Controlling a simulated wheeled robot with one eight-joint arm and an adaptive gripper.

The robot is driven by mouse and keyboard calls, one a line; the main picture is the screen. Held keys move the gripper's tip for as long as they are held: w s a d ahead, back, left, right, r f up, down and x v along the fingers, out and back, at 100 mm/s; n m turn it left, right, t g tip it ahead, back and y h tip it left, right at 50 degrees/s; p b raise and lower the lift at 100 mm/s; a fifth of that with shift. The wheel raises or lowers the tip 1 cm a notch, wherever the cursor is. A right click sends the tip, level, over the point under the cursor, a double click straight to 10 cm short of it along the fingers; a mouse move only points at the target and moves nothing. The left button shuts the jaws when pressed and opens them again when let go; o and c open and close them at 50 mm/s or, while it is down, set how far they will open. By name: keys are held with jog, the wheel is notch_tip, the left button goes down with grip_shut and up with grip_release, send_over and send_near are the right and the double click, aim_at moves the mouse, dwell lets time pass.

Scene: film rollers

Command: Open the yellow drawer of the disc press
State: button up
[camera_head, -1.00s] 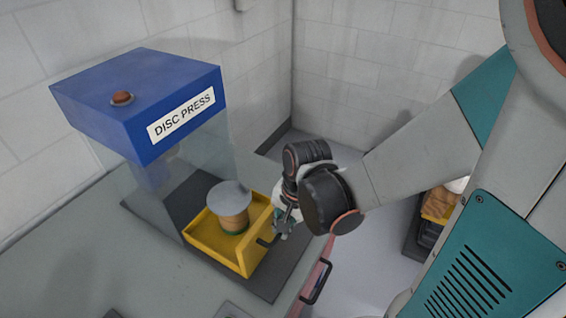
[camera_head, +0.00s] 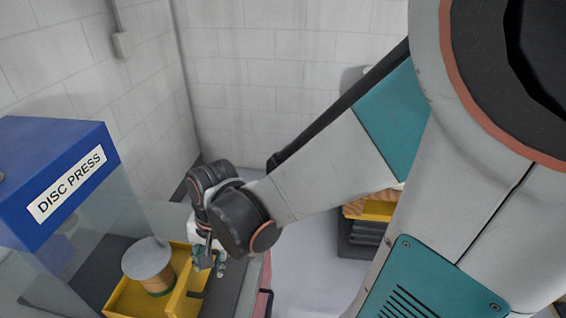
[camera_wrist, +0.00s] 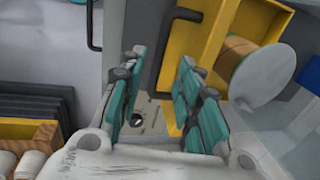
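The blue disc press (camera_head: 60,185) stands at the left in the head view, cut off by the frame edge. Its yellow drawer (camera_head: 186,285) is pulled out of the clear-walled body and holds a spool (camera_head: 160,282) with a pale round top. The drawer's dark handle (camera_wrist: 166,50) shows in the wrist view, on the yellow front. My gripper (camera_head: 212,262) is just outside the drawer front, close to the handle. In the wrist view its teal fingers (camera_wrist: 160,72) are apart, with the handle bar seen between them. Whether a finger touches the bar is unclear.
White block walls close off the back; pale floor lies between.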

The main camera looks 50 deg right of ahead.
jog(key=shift+s+d+r, duration=0.1)
jog(key=shift+s+r, duration=0.15)
jog(key=shift+r, duration=0.7)
jog(key=shift+s+d+r, duration=0.1)
jog(key=shift+s+r, duration=0.15)
jog(key=shift+r, duration=0.7)
notch_tip(320, 180, up, 10)
jog(key=s+a+n+t+h, duration=0.1)
jog(key=n+t, duration=0.4)
jog(key=n, duration=0.6)
jog(key=shift+s+f, duration=0.2)
jog(key=shift+s, duration=0.05)
jog(key=shift+a, duration=0.1)
